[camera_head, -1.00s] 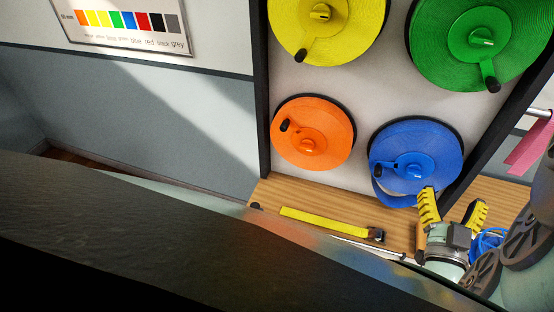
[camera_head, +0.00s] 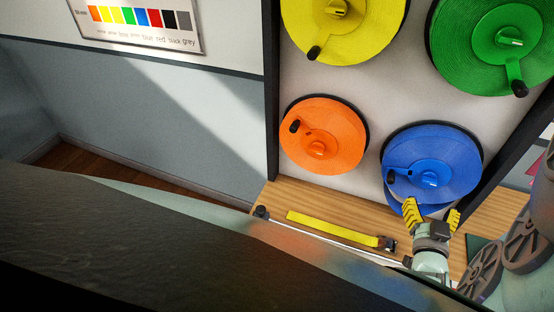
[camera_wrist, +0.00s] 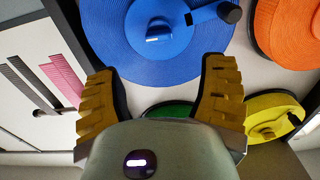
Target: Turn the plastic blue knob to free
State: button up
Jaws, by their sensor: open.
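The blue strap reel (camera_head: 450,151) hangs at the lower right of the wall panel. Its blue knob (camera_head: 431,178) sits at the reel's centre, with a crank arm running left to a dark handle (camera_head: 391,176). In the wrist view the knob (camera_wrist: 157,33) is ahead of and above the fingers, and the crank runs right to the dark handle (camera_wrist: 229,12). My gripper (camera_head: 433,214), with yellow ridged fingers, is open and empty in front of the reel's lower edge. It also shows in the wrist view (camera_wrist: 160,95), apart from the knob.
Orange (camera_head: 340,135), yellow (camera_head: 375,25) and green (camera_head: 475,50) reels hang around the blue one. Below is a wooden shelf (camera_head: 290,195) with a yellow strap (camera_head: 330,229) on it. Dark posts edge the panel on both sides.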

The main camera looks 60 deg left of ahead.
aim_at(430, 183)
jog(key=p+x, duration=0.1)
jog(key=x, duration=0.4)
jog(key=shift+w+a, duration=0.1)
jog(key=shift+w, duration=0.2)
jog(key=shift+x, duration=2)
jog(key=shift+s, duration=0.1)
jog(key=c, duration=1.2)
jog(key=shift+b, duration=0.3)
